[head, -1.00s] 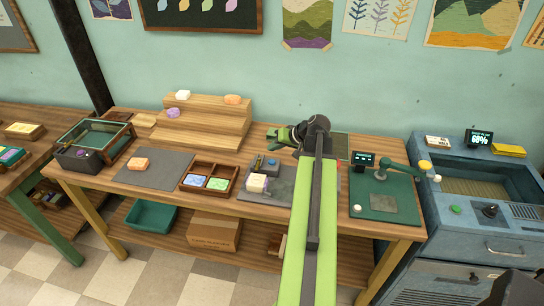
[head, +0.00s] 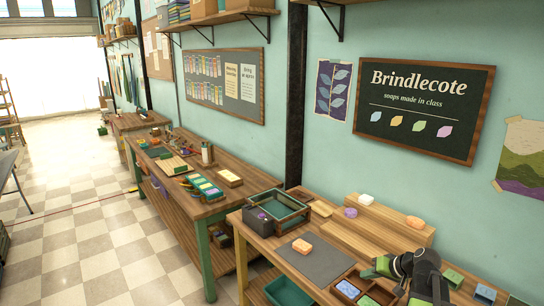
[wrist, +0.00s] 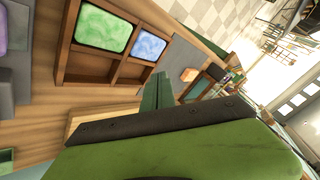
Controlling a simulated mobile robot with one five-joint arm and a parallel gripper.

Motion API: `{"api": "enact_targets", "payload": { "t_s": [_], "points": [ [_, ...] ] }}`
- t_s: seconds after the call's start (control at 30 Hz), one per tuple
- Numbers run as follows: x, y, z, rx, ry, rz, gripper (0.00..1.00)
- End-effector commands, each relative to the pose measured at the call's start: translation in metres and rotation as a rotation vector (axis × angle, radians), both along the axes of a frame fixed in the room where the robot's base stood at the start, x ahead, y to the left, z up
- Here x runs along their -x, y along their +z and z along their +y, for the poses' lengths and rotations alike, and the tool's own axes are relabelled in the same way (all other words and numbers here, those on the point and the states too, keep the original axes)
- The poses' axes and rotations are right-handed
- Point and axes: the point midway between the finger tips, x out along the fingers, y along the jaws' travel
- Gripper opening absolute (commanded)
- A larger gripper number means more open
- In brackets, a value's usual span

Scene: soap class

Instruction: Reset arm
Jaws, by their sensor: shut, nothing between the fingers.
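My gripper (head: 370,270) shows at the lower right of the head view, over the workbench in front of the wooden stepped stand (head: 375,232). It points left, is shut and holds nothing. In the wrist view its green fingers (wrist: 157,92) are together, with a dark band across the green body behind them. A wooden divided tray (wrist: 75,72) with a green soap (wrist: 104,28) and a blue soap (wrist: 149,47) lies beside the fingers there. The gripper hides part of the stand and bench in the head view.
An orange soap (head: 302,246) lies on a grey mat (head: 318,262). A glass-sided box (head: 277,213) stands to its left. White, purple and orange soaps sit on the stand. A second bench (head: 195,205) extends left; checkered floor (head: 85,215) is open beyond it.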

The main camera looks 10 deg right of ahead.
Motion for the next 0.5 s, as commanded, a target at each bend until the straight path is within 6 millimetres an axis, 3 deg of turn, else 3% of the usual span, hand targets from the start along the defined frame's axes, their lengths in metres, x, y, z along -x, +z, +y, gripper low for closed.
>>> {"api": "enact_targets", "payload": {
  "t_s": [0.03,0.1,0.2,0.3,0.4,0.47,0.5],
  "points": [
    [-0.008,-0.005,0.050,0.019,0.083,0.025,0.00],
    [-0.012,-0.014,0.110,0.054,0.182,0.072,0.00],
    [-0.002,-0.028,0.188,0.117,0.308,0.154,0.00],
    [0.018,-0.041,0.247,0.195,0.401,0.245,0.00],
    [0.045,-0.053,0.283,0.287,0.449,0.344,0.00],
    [0.065,-0.059,0.289,0.355,0.441,0.418,0.00],
    [0.075,-0.062,0.278,0.396,0.404,0.469,0.00]
  ]
}}
